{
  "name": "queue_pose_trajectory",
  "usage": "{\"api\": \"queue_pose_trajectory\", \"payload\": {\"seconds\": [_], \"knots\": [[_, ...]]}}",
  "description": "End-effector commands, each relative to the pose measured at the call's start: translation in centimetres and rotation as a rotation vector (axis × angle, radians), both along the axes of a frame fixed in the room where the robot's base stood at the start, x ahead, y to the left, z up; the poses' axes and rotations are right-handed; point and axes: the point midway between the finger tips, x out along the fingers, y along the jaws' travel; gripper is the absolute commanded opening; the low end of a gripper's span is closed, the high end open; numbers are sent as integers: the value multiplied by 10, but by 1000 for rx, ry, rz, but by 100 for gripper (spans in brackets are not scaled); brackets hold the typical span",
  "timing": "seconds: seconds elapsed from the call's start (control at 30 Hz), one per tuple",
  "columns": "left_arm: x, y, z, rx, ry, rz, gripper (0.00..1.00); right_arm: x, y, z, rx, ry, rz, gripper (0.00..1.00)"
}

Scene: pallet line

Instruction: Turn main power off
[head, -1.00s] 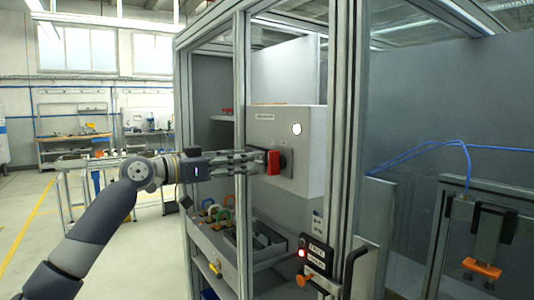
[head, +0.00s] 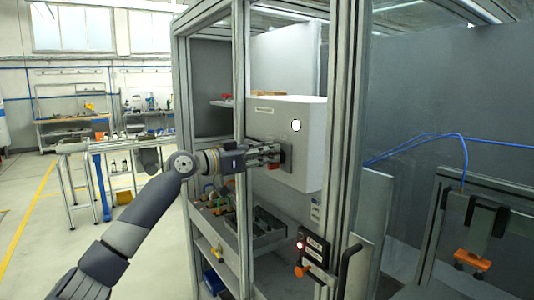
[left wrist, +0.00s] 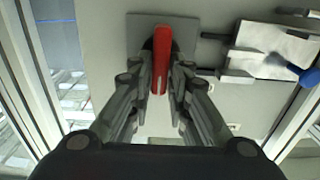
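A pale grey cabinet (head: 300,165) hangs inside the framed enclosure. On its front is a dark plate (head: 286,158) with a red switch handle (head: 269,165), mostly hidden by my fingers in the head view. The left wrist view shows the red handle (left wrist: 161,60) standing lengthwise between my fingers, over its square grey plate (left wrist: 136,30). My left gripper (head: 276,153) reaches in between the frame posts, its fingers closed in on both sides of the handle. A round white lamp (head: 296,126) is lit on the cabinet. My right gripper is not in view.
Aluminium posts (head: 241,120) stand close beside my left wrist. Below is a grey tray (head: 268,228) and a shelf with small coloured things. A control box (head: 314,249) with a red light and a black door handle (head: 351,262) are at the front. Open floor lies left.

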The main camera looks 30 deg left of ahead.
Motion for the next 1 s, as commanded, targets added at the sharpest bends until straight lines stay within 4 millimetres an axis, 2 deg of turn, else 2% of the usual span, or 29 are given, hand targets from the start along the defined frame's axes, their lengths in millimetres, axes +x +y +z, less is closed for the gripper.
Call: {"api": "queue_pose_trajectory", "payload": {"seconds": [0.33, 0.57, 1.0], "knots": [[0, 0, 0, -7, 3, 0, 0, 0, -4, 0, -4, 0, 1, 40], [0, 1, 1, -78, 32, -1, 0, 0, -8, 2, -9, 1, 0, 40], [3, 7, 0, -420, 172, -1, 0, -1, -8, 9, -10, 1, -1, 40]]}}
